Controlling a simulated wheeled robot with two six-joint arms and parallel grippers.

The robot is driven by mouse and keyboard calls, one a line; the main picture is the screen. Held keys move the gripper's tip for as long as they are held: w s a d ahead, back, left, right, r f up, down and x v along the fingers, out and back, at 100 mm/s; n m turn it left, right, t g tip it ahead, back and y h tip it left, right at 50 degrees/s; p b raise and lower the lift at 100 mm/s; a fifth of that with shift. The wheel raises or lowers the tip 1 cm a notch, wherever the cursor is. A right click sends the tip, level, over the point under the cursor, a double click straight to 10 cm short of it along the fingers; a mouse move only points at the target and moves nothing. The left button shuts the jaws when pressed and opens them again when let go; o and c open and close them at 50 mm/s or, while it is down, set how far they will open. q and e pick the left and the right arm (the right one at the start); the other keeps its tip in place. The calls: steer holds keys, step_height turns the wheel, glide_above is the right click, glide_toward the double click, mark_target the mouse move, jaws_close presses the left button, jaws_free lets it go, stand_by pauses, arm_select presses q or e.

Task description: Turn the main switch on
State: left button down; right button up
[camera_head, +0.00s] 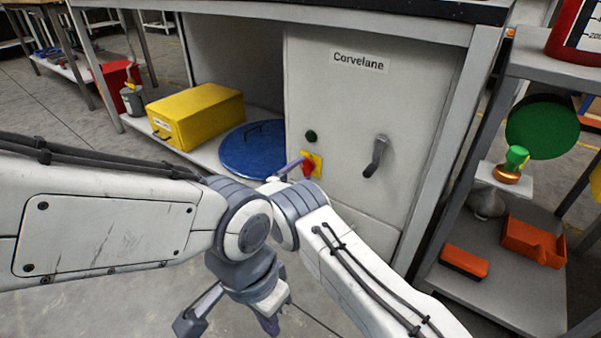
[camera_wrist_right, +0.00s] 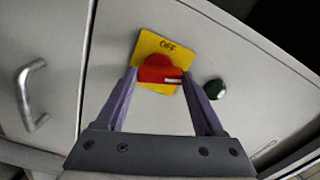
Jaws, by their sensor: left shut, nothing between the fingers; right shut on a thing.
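The main switch is a red knob (camera_head: 308,167) on a yellow plate (camera_head: 317,158), low on the grey cabinet door. In the right wrist view the red knob (camera_wrist_right: 158,66) shows a white mark, and the yellow plate (camera_wrist_right: 146,45) reads "OFF" above it. My right gripper (camera_wrist_right: 160,76) is shut on the red knob, one finger on each side. In the head view my right gripper (camera_head: 301,166) is partly hidden behind its own arm. My left gripper (camera_head: 271,325) hangs low near the bottom edge, shut and empty, away from the switch.
A dark green round button (camera_head: 311,136) sits above the switch. A door handle (camera_head: 376,155) is to its right. A yellow box (camera_head: 195,114) and a blue lid (camera_head: 250,150) lie left of the door. A shelf (camera_head: 500,290) with orange bins stands right.

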arm_select(q)
steer(key=shift+f, duration=0.2)
arm_select(e)
steer(key=shift+m, duration=1.7)
steer(key=o, duration=1.4)
steer(key=shift+s, duration=0.1)
